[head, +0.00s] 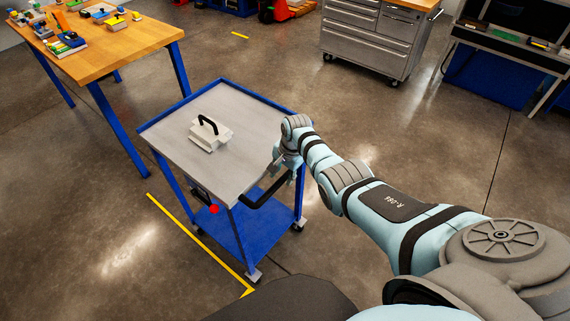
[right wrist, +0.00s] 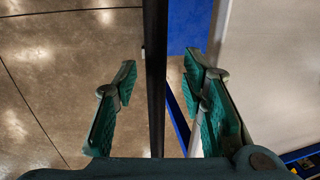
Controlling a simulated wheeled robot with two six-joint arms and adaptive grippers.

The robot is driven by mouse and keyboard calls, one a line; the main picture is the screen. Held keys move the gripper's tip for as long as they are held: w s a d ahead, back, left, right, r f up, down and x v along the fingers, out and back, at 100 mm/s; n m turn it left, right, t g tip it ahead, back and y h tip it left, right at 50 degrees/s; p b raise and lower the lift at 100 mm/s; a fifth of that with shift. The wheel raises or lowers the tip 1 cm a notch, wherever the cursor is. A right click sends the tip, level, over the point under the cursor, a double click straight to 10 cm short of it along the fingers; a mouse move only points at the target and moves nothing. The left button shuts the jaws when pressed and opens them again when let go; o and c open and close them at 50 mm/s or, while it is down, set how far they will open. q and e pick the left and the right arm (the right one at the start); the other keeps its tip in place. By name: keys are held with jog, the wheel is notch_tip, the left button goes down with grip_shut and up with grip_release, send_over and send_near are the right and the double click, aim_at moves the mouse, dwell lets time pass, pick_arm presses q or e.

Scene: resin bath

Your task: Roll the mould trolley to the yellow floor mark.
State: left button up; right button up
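The mould trolley (head: 185,172) has blue legs, a blue lower shelf and a grey top with a blue rim. A pale block mould (head: 209,136) with a black handle stands on top. A black push bar (head: 268,191) sticks out from the trolley's near right side. My right gripper (head: 287,165) is at this bar. In the right wrist view its green-padded fingers are apart on both sides of the bar (right wrist: 155,60), with gaps showing. A yellow floor line (head: 195,239) runs along the trolley's left and meets a corner near its front wheel. My left gripper is out of view.
A wooden workbench (head: 110,48) with blue legs stands at the back left, close to the trolley. A grey drawer cabinet (head: 368,38) stands at the back. A short yellow mark (head: 240,35) lies on the far floor. Floor between trolley and cabinet is clear.

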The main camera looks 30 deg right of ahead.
notch_tip(320, 180, up, 10)
jog(key=s, duration=0.2)
jog(key=shift+d+r, duration=0.25)
